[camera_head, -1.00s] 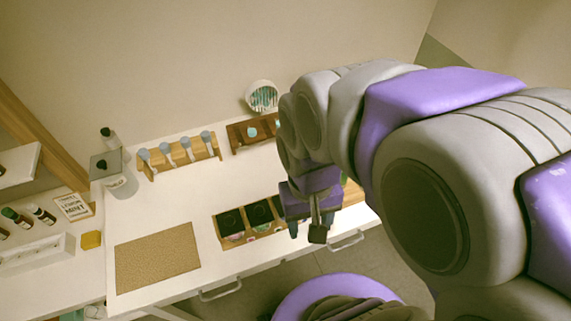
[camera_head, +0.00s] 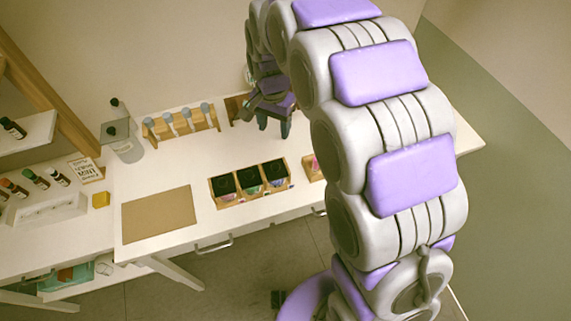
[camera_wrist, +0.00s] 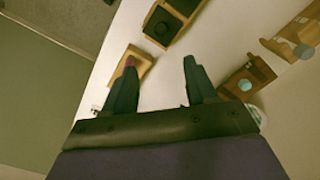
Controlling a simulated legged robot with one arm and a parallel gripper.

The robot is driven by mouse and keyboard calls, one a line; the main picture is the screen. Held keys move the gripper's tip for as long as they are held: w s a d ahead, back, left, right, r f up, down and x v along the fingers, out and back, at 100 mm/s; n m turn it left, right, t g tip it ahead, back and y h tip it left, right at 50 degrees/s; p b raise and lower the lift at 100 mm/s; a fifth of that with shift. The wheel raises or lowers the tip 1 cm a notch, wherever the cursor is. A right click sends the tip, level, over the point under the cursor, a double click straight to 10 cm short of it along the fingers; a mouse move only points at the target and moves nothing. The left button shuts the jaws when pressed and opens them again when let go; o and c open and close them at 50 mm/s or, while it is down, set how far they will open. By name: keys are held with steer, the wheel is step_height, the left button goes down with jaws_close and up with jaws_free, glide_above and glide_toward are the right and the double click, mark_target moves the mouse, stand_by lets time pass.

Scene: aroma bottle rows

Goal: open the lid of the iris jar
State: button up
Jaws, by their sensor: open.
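A wooden tray (camera_head: 228,204) near the front edge of the white table holds a row of three black-lidded jars (camera_head: 250,179) in separate compartments. Their lids look shut. Labels are too small to read, so I cannot tell which is the iris jar. My gripper (camera_head: 274,126) is behind and right of the tray, above the table, fingers pointing down. In the wrist view my gripper (camera_wrist: 160,66) is open with nothing between its fingers. One black-lidded jar (camera_wrist: 163,24) shows at the top of that view, beyond the fingertips and apart from them.
A small wooden holder with a pink item (camera_head: 314,164) stands right of the tray, partly behind my arm. A wooden rack of grey-capped bottles (camera_head: 183,124) stands at the back. A brown mat (camera_head: 158,214) lies left of the tray. The table between rack and tray is clear.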

mark_target(275, 166)
step_height(275, 166, down, 16)
steer(key=shift+a+f+b, duration=0.1)
steer(key=shift+f+b, duration=0.1)
steer(key=shift+b, duration=0.3)
steer(key=shift+a+f, duration=0.1)
steer(key=shift+f, duration=0.45)
steer(key=shift+c, duration=0.5)
jaws_close()
steer(key=shift+r, duration=0.1)
